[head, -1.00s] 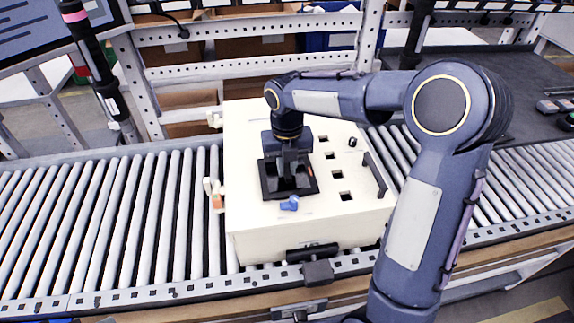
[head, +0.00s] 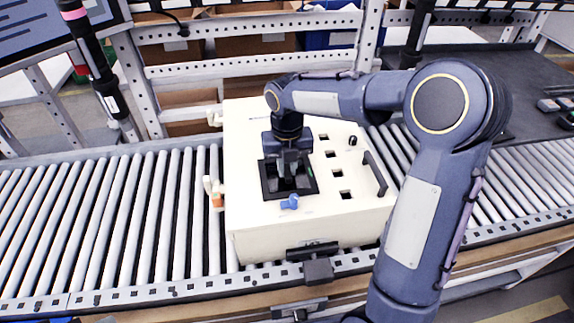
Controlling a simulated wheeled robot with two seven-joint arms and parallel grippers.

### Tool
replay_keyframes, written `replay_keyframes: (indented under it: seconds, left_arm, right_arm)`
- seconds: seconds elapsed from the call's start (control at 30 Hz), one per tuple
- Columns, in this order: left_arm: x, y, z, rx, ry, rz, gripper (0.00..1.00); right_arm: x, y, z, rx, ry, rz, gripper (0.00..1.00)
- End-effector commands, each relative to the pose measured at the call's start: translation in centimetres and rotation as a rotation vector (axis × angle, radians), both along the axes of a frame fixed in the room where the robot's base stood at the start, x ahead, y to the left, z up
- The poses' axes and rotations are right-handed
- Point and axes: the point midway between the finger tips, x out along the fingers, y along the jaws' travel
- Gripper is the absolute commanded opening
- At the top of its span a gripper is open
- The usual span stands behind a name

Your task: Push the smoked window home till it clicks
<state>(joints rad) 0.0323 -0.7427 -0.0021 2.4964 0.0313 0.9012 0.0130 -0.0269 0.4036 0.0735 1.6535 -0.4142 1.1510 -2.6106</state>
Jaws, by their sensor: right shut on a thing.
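The smoked window (head: 303,186) is a dark square on the top face of a large cream box (head: 250,225). A dark rim surrounds it, and I cannot tell from this view whether it sits flush. My right gripper (head: 288,176) points straight down at the middle of the dark square, shut on the window. The fingertips and the grip itself are mostly hidden against the dark panel. My left gripper is not in view.
The box stands on a roller conveyor (head: 110,225). A blue toggle (head: 290,202) lies just in front of the window. Square holes (head: 337,174) and a black handle (head: 375,174) are to its right. An orange-tipped latch (head: 216,195) juts from the left side.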

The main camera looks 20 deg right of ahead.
Motion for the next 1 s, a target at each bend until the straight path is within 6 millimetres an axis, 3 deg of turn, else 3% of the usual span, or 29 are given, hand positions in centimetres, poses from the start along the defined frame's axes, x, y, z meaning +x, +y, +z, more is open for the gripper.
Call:
replay_keyframes:
  seconds: [0.23,0.27,0.43,0.77,1.0]
  left_arm:
    - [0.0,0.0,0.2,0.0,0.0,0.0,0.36]
    - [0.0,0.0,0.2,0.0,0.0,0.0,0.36]
    - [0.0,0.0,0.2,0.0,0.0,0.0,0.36]
    - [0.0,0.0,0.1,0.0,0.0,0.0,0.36]
    - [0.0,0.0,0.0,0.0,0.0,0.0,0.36]
  right_arm:
    - [0.0,0.0,0.0,0.0,0.0,0.0,0.0]
    - [0.0,0.0,0.0,0.0,0.0,0.0,0.2]
    - [0.0,0.0,0.0,0.0,-0.001,0.0,0.41]
    - [0.1,0.0,0.5,0.0,-0.003,0.0,0.41]
    - [0.1,0.0,4.2,0.0,-0.006,0.0,0.41]
